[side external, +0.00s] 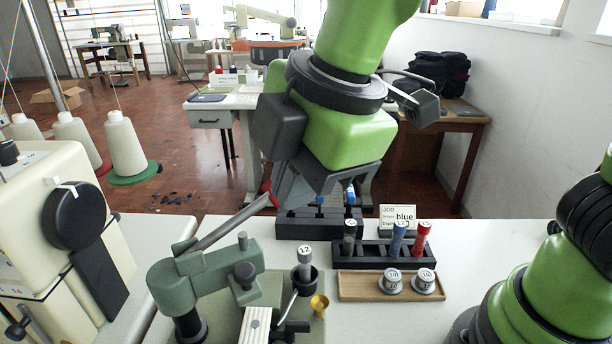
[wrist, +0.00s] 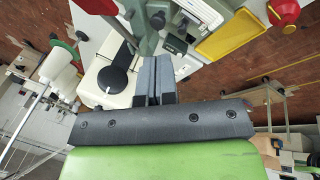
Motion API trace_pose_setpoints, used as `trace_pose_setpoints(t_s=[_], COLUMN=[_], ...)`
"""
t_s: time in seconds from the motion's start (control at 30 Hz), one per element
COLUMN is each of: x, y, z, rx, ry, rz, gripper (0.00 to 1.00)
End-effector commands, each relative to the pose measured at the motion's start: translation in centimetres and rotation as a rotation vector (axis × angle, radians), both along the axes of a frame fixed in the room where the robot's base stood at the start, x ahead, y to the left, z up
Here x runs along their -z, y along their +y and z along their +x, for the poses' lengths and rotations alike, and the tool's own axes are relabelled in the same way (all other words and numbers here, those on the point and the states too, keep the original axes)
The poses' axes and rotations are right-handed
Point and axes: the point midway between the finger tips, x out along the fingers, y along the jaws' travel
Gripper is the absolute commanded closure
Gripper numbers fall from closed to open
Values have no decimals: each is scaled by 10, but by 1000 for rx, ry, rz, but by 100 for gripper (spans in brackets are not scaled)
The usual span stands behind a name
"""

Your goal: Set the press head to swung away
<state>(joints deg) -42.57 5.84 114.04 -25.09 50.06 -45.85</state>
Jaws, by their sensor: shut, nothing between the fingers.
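The grey-green press stands at the front left in the side view; its press head (side external: 243,273) is on an arm reaching right from a dark post (side external: 188,325), over the left part of the green base plate. A long grey lever (side external: 230,224) slants up right from the press to a red end near my gripper. My gripper (side external: 287,192) is above and behind the press, pointing down left, its tips partly hidden. Whether it touches the lever I cannot tell. In the wrist view my gripper (wrist: 153,62) is shut and empty, with green-grey press parts (wrist: 146,22) just beyond it.
Right of the press stand a peg marked 12 (side external: 304,257), a brass cup (side external: 319,304), a wooden tray (side external: 352,287) with two marked bobbins, a dark rack (side external: 374,250) with coloured pegs and a job card (side external: 397,216). A cream sewing machine (side external: 40,240) stands left.

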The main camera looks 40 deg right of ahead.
Motion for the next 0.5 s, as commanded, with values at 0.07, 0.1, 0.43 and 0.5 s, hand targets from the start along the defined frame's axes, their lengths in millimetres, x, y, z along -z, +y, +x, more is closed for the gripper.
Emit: trace_pose_setpoints(t_s=[0.07, 0.1, 0.43, 0.5], x=[-11, -16, -52, -57], y=[-4, -7, -32, -35], z=[-6, -9, -30, -32], rx=[-228, -346, -1158, -1249], ry=[-29, -39, -60, -55], rz=[-105, -165, -562, -606], gripper=[100, 100, 100, 100])
